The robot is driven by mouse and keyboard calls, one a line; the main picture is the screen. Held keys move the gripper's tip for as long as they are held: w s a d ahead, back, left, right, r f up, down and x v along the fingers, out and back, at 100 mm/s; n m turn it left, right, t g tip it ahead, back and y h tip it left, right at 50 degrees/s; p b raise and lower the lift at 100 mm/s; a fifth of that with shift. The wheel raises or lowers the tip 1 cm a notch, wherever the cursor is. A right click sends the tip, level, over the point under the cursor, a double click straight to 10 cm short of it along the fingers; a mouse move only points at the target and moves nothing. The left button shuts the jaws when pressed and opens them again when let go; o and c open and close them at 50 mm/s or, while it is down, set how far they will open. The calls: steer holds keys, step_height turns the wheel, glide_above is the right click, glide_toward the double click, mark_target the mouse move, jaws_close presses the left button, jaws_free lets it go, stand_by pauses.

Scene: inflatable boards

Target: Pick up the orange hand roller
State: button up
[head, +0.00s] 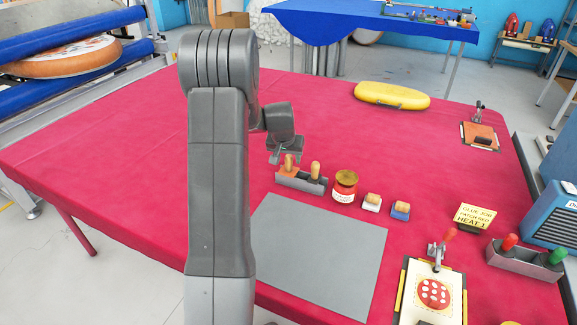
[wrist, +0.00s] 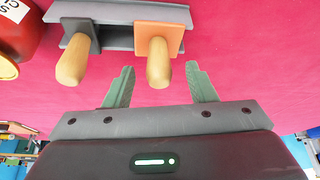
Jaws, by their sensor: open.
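The orange hand roller (head: 289,164) stands upright in a grey holder (head: 300,182) on the red table, its wooden handle up. In the wrist view the orange roller (wrist: 159,62) shows an orange square piece and a pale wooden handle. My gripper (wrist: 160,70) is open, its two green fingers on either side of the handle's line, with gaps on both sides. In the head view my gripper (head: 283,152) is just above and behind the holder. I cannot tell whether the handle is between the fingers in depth.
A second tool with a grey piece and wooden handle (head: 315,171) stands beside it in the holder. A red can (head: 345,189) and small wooden-topped blocks stand right. A grey mat (head: 325,255) lies in front. The table's left part is clear.

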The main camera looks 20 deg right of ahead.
steer(key=shift+p+x, duration=0.3)
steer(key=shift+x, duration=1.45)
steer(key=shift+s, duration=0.15)
steer(key=shift+c, duration=0.4)
jaws_close()
steer(key=shift+r, duration=0.1)
step_height(320, 180, up, 10)
steer(key=shift+f+b, duration=0.1)
steer(key=shift+b, duration=0.6)
